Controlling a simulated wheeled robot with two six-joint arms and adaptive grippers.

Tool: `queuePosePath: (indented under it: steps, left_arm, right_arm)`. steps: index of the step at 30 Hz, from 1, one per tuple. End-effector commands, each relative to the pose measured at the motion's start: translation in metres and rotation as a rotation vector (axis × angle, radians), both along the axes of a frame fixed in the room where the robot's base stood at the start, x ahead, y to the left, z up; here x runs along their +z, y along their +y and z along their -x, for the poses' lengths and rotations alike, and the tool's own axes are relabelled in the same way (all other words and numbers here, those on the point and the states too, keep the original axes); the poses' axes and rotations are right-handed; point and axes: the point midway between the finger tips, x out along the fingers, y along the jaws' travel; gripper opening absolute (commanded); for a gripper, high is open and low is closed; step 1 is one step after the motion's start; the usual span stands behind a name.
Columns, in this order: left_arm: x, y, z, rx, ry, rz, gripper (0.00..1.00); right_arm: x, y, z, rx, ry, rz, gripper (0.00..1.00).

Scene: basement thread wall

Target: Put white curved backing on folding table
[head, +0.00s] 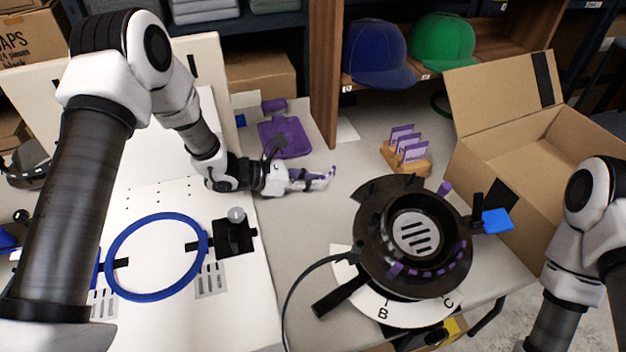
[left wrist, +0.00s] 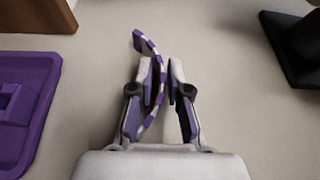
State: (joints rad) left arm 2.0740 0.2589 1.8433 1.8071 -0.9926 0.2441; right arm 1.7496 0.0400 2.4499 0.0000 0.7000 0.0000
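A thin, curved white strip with purple marks, seemingly the white curved backing (left wrist: 161,74), runs between the fingers of my left gripper (left wrist: 165,78). The fingers are close together around it, and its end sticks out past the fingertips. In the head view my left gripper (head: 312,179) is low over the grey-beige table (head: 312,232), which seems to be the folding table; the backing's purple-marked end (head: 329,176) shows at its tips. I cannot tell whether the strip touches the tabletop. My right gripper is out of view; only my right arm shows.
A dark round cap fixture (head: 370,225) stands right of the gripper. A purple pad (head: 284,138) lies behind the gripper. A wooden card holder (head: 406,163) and an open cardboard box (head: 500,140) are at the right. A white board with a blue hoop (head: 112,250) is left. Bare tabletop surrounds the gripper.

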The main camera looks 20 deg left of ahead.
Motion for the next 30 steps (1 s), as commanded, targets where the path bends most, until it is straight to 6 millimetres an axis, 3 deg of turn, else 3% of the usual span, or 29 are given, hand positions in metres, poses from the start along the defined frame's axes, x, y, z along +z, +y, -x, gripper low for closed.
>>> queuePosePath:
  steps: [12,24,30]
  left_arm:
    - [0.007,0.003,0.001,0.002,0.001,0.002,0.31]
    - [0.045,0.076,0.047,0.005,-0.003,0.006,0.31]
    - [0.051,0.093,0.059,0.002,0.0,0.002,0.31]
  right_arm:
    - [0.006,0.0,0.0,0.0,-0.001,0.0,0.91]
    - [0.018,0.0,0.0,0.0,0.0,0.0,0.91]
    - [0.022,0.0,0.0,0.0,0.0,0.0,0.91]
